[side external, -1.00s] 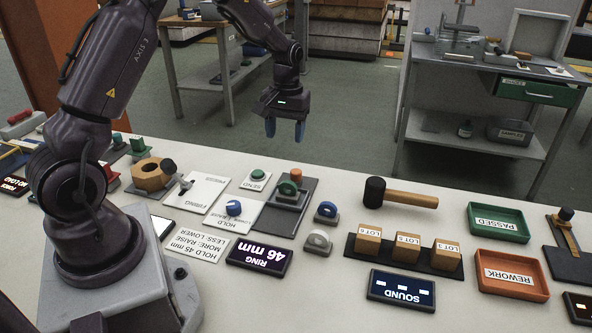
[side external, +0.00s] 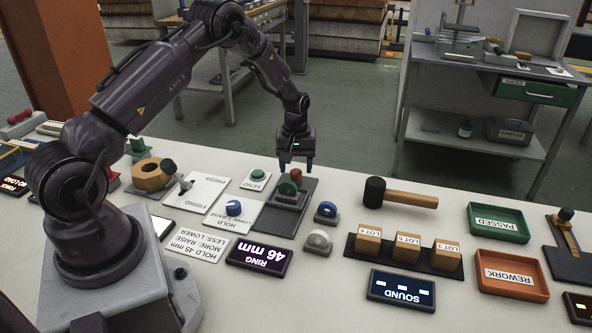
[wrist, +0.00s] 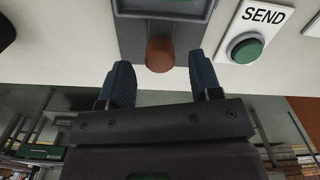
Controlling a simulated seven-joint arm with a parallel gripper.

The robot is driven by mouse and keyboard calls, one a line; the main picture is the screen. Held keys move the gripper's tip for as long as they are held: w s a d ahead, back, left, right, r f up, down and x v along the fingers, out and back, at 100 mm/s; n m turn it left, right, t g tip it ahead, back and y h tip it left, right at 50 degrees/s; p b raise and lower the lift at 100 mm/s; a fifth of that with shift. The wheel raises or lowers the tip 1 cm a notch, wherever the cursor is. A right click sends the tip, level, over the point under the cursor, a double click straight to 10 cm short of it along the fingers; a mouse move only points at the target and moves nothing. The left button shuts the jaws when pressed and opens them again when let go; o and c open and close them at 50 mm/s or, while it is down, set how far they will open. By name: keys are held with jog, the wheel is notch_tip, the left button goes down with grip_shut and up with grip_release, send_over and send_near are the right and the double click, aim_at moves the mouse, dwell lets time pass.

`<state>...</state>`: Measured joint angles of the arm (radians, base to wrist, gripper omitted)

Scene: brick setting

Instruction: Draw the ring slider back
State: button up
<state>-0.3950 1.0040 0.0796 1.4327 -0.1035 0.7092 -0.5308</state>
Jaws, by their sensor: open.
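The ring slider is a dark plate (side external: 268,218) with a green round part (side external: 287,188) and an orange-brown knob (side external: 296,174) at its far end. The knob (wrist: 160,54) also shows in the wrist view, between and just beyond my fingertips. My gripper (side external: 296,168) points down over the far end of the plate. In the wrist view my gripper (wrist: 160,66) is open, with a blue finger on either side of the knob and gaps showing. Whether the fingers are at the knob's height is hard to tell.
A display (side external: 259,256) reads "RING 46 mm". A SEND button (side external: 258,175) stands left of the plate, and a blue HOLD knob (side external: 233,208) is on a card.

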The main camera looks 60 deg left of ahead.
jog(key=shift+f, duration=0.95)
jog(key=shift+c, duration=0.2)
grip_shut()
jog(key=shift+w+a, duration=0.75)
jog(key=shift+o, duration=0.2)
grip_release()
jog(key=shift+r, duration=0.15)
